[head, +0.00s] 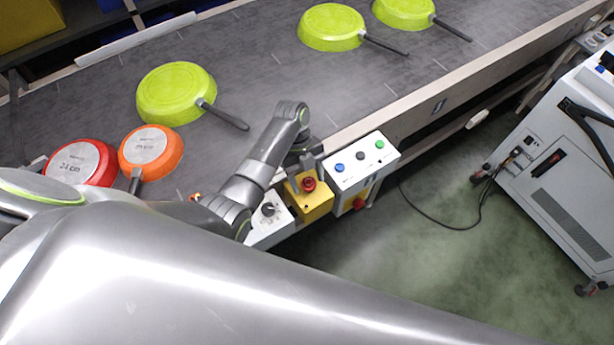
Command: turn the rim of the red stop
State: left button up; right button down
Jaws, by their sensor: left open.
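The red stop (308,184) is a small round red button on top of a yellow box (313,206) at the conveyor's near edge. My left gripper (307,183) is over the yellow box, pointing down, with its dark fingers apart on either side of the red stop. I cannot tell whether the fingers touch its rim. My right gripper is not in view.
A white box (372,161) with blue, black and green buttons is just right of the yellow box; a white dial box (266,227) is left of it. Several pans, including a green pan (177,92), lie on the conveyor (265,60). A white machine (560,165) stands right.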

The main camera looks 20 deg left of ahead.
pick_arm(q)
jog(key=p+v, duration=0.6)
jog(key=v, duration=1.1)
jog(key=shift+r+p, duration=0.3)
jog(key=shift+p, duration=0.1)
jog(key=shift+s+f, duration=0.1)
